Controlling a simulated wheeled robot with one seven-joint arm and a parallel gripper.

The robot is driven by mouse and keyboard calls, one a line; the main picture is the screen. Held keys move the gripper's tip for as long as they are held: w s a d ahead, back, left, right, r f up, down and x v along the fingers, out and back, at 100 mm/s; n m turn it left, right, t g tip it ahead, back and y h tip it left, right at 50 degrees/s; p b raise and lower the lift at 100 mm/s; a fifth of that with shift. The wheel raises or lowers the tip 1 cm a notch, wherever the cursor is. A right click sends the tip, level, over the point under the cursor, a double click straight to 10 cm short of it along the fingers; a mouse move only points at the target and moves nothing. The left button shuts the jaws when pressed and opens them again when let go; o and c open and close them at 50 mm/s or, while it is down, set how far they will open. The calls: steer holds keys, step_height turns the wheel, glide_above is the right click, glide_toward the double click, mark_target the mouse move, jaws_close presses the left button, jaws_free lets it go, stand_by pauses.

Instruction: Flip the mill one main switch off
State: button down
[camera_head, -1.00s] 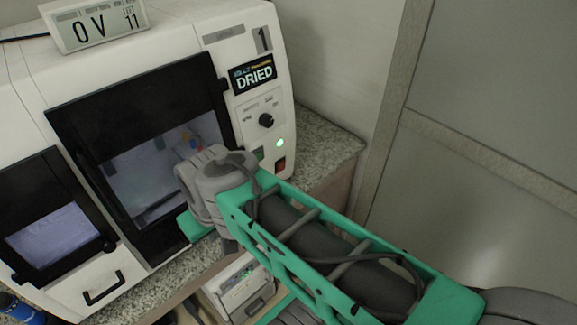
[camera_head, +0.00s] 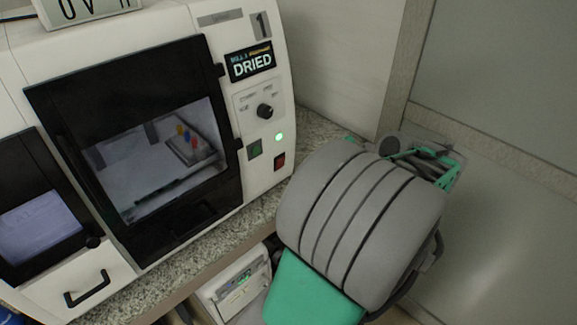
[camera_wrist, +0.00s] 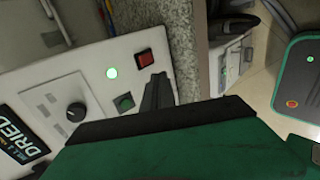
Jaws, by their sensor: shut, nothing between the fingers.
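The mill marked 1 (camera_head: 215,20) is a white cabinet with a "DRIED" screen. Low on its panel are a red switch (camera_head: 280,161) and a dark green switch (camera_head: 254,149), under a lit green lamp (camera_head: 279,137). The wrist view shows the red switch (camera_wrist: 144,59), green switch (camera_wrist: 124,102) and lit lamp (camera_wrist: 112,72) close up. My gripper (camera_wrist: 157,88) is shut and empty, with its dark fingertips over the panel edge beside both switches. I cannot tell whether they touch the panel. In the head view my arm hides the gripper.
A black knob (camera_head: 265,111) sits above the lamp. The mill's dark-framed window door (camera_head: 60,110) is closed. A speckled counter (camera_head: 313,130) runs under the mill, with a white device (camera_head: 232,290) below. A wall stands close behind on the right.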

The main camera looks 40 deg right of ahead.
steer(key=p, duration=0.2)
glide_toward(281, 165)
steer(key=f+x, duration=0.1)
steer(key=x, duration=0.3)
steer(key=shift+w+a+r+p, duration=0.15)
steer(key=shift+w+p, duration=0.15)
steer(key=shift+w, duration=0.2)
